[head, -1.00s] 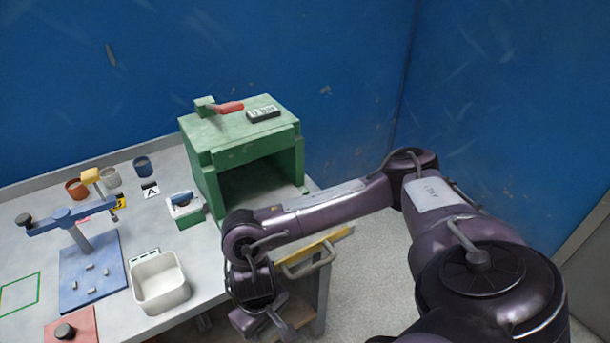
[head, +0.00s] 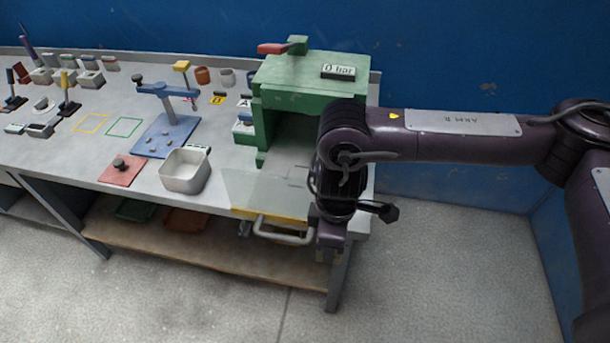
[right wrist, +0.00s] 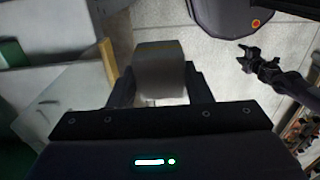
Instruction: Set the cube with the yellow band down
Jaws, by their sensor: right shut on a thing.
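My right gripper (right wrist: 160,88) is shut on a grey cube (right wrist: 160,78) in the right wrist view; a faint yellowish band (right wrist: 160,45) crosses the cube near its far end. In the head view my right gripper (head: 331,240) points down at the bench's front right, beside the handle of a yellow-edged plate. The cube's contact with anything below is not visible. The small dark two-pronged arm end (right wrist: 256,60) in the right wrist view appears to be my left gripper; it is too small to read its jaws.
The green box (head: 310,85) stands open-fronted behind my right arm. The yellow-edged plate (head: 265,213) with a handle (head: 283,232) lies at its front. A white bin (head: 185,172), red plate (head: 122,172) and blue stand (head: 165,137) are further left. The floor right of the bench is clear.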

